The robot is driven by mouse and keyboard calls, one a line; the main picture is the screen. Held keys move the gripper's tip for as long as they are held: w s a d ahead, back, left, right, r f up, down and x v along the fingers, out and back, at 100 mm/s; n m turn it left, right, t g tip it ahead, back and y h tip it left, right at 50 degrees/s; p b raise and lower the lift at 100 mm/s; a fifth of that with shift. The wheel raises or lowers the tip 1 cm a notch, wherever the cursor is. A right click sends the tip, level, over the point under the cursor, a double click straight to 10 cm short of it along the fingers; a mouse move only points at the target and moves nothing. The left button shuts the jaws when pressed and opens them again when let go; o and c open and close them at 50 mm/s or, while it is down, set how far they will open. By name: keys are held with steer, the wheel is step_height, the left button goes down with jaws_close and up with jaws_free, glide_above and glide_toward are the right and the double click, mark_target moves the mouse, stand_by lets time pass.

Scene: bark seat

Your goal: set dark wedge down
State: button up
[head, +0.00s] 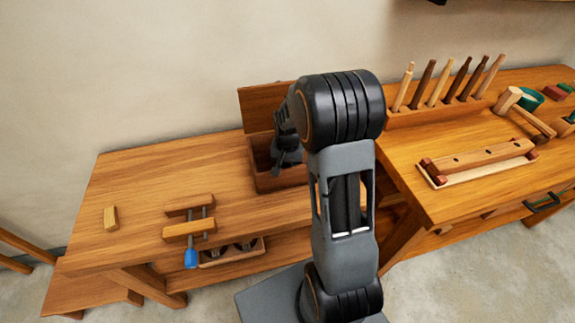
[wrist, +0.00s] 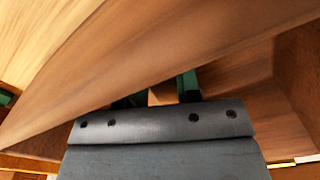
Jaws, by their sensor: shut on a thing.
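My gripper (head: 286,158) is at the open wooden box (head: 282,181) on the left bench, low at its opening and partly behind my own arm in the head view. In the wrist view my gripper (wrist: 158,92) has its green-tipped fingers partly hidden behind a broad brown board of the box. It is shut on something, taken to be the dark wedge. The wedge itself cannot be made out clearly; only a small brown patch shows between the fingers. Whether it touches the box floor cannot be told.
The box lid (head: 262,106) stands raised at the back. A pale wedge (head: 110,218) and a wooden clamp (head: 189,229) with a blue handle lie on the left bench. The right bench holds a tool rack (head: 435,113) and a long wooden piece (head: 480,160). The bench's left part has free room.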

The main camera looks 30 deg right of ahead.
mark_target(288, 165)
steer(key=shift+f, duration=0.15)
steer(key=o, duration=0.9)
step_height(288, 165, up, 12)
steer(key=p, duration=0.1)
steer(key=s+a+r+n, duration=0.1)
steer(key=s, duration=0.1)
steer(key=s+a+r, duration=0.1)
steer(key=s+a, duration=0.1)
steer(key=s+a+r+n+t, duration=0.1)
steer(key=shift+s+a+r+n, duration=0.25)
steer(key=shift+s+r+n, duration=0.05)
steer(key=shift+s, duration=0.1)
steer(key=s+a+n, duration=0.1)
steer(key=s, duration=0.2)
steer(key=s+a+n+t, duration=0.1)
steer(key=s+a, duration=0.1)
steer(key=s, duration=0.1)
steer(key=s+a+n+t, duration=0.1)
steer(key=s+n, duration=0.1)
steer(key=s, duration=0.1)
steer(key=shift+s+a+f, duration=0.1)
steer(key=shift+s+a, duration=0.1)
steer(key=shift+a, duration=0.05)
